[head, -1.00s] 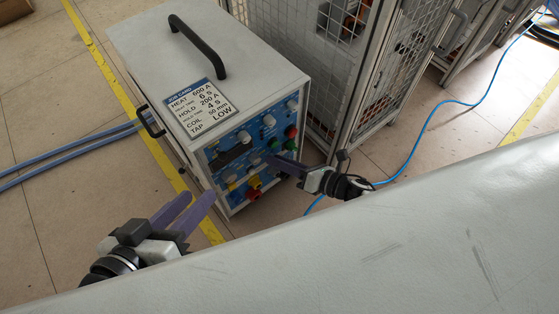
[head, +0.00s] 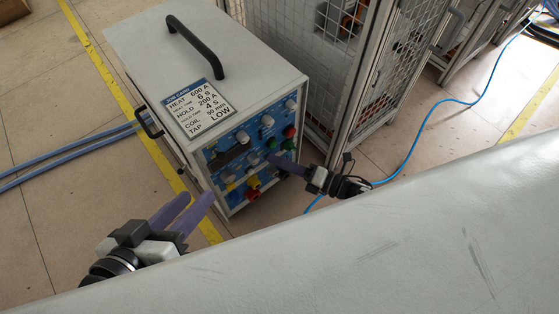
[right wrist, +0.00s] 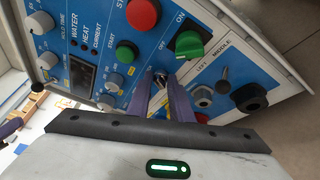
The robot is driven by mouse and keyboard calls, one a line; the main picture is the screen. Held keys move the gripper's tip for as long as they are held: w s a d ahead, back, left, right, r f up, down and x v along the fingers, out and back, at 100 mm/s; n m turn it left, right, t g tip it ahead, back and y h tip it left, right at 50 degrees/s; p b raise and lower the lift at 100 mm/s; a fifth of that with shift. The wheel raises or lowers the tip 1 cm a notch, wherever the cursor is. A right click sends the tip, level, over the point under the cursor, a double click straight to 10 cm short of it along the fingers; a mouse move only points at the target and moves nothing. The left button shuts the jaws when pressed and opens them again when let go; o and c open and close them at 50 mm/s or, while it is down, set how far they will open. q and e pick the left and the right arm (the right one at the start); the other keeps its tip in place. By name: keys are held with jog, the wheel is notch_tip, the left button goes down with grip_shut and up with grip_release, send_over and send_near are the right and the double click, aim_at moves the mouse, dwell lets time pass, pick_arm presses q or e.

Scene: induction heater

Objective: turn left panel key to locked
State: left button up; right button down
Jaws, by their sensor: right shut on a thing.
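The induction heater (head: 190,60) is a pale cabinet with a blue control panel on its front. My right gripper (head: 272,160) is at the panel, right of its middle, with its purple fingers pointing at it. In the right wrist view, its fingers (right wrist: 168,84) are closed around a small metallic key (right wrist: 159,88) below the green ON knob. The fingers hide most of the key and its markings, so I cannot read its position. My left gripper (head: 195,203) is open and empty, left of the heater and apart from it.
A red button (right wrist: 143,13), the green ON knob (right wrist: 188,43) and a toggle switch (right wrist: 223,77) are close around the fingers. A wire-mesh cage (head: 325,80) stands right of the heater. A blue cable (head: 440,104) lies on the floor.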

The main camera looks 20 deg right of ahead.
dwell(0.5)
jog(key=c, duration=1.6)
grip_release()
